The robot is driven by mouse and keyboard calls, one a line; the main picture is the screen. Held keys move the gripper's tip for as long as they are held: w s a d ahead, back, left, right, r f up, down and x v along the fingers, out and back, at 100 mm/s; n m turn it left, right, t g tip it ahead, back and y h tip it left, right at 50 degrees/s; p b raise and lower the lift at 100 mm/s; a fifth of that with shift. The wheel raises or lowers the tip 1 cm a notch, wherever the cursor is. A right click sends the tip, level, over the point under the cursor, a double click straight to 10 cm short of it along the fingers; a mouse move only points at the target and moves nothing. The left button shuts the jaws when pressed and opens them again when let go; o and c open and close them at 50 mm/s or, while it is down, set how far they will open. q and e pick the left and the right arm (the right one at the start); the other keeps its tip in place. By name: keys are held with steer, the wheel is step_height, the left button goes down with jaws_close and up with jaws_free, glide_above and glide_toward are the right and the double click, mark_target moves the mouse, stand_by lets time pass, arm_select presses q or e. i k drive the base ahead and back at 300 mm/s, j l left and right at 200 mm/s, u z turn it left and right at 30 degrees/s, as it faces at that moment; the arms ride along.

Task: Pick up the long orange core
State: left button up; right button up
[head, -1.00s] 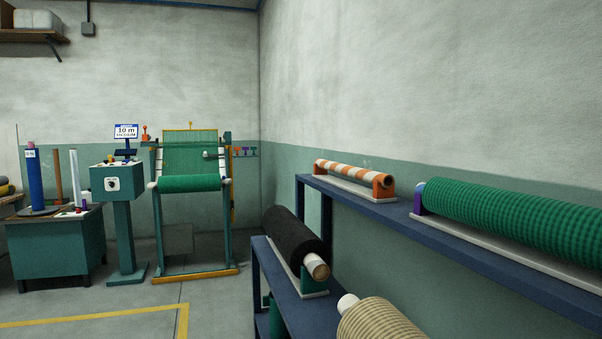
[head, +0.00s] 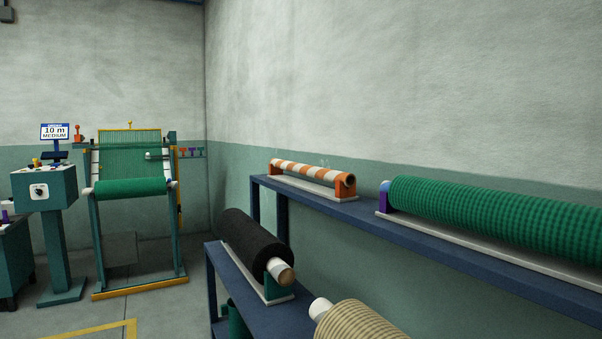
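An orange-and-white striped roll (head: 308,172) lies in orange end holders on a white base on the upper blue shelf. It is the only long orange piece in view, and I cannot tell whether it is the long orange core or wrapped netting. Neither of my grippers shows in the head view.
A green roll (head: 480,212) lies on the upper shelf (head: 420,239) at right. A black roll (head: 252,245) and a beige roll (head: 360,322) lie lower. A green-netting frame (head: 130,187) and a control stand (head: 45,190) are at left. Floor before them is clear.

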mark_target(348, 179)
steer(key=z, duration=1)
steer(key=i+j+z, duration=0.1)
steer(key=j+z, duration=0.75)
steer(key=j, duration=0.15)
steer(key=j+z, duration=0.4)
steer(key=j, duration=0.15)
steer(key=k+j+z, duration=0.15)
steer(key=j+z, duration=0.25)
steer(key=j, duration=0.1)
